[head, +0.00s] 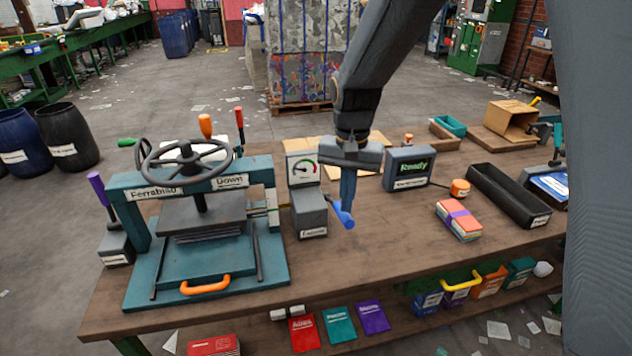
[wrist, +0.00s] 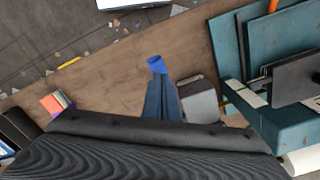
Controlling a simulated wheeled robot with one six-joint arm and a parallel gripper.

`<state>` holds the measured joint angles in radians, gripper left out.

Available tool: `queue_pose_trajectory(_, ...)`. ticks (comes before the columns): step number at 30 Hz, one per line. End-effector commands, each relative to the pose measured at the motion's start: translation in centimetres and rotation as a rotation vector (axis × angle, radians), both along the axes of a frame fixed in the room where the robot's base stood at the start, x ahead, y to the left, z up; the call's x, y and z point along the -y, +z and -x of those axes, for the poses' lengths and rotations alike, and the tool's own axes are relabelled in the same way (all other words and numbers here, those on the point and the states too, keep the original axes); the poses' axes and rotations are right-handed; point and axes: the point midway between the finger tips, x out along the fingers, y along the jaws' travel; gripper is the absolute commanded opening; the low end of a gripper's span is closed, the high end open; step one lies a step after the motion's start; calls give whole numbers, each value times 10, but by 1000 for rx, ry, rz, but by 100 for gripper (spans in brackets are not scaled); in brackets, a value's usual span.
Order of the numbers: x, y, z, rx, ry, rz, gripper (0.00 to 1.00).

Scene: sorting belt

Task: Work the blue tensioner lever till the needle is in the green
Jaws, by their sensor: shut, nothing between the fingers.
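The blue tensioner lever (head: 343,215) sticks out low on the right side of a grey box (head: 309,214) and slants down toward the table's front. Its blue end also shows in the wrist view (wrist: 156,64). A white-faced gauge (head: 303,169) with red and green on its arc stands above the box; the needle is too small to read surely. My gripper (head: 347,199) points down with its fingers shut and empty, right at the lever. In the wrist view the fingertips (wrist: 158,82) are beside the blue end; I cannot tell whether they touch.
A teal press (head: 268,222) with a handwheel stands to the left of the lever. A display reading Ready (head: 410,168), an orange button (head: 459,188), a banded stack of cards (head: 458,220) and a long black tray (head: 508,197) are to the right. The table in front of the lever is clear.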

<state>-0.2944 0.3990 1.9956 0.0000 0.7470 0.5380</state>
Motion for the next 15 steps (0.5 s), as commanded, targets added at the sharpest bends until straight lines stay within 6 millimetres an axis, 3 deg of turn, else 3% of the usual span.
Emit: queue_pose_trajectory(15, 0, -10, 0, -1, 0, 1, 0)
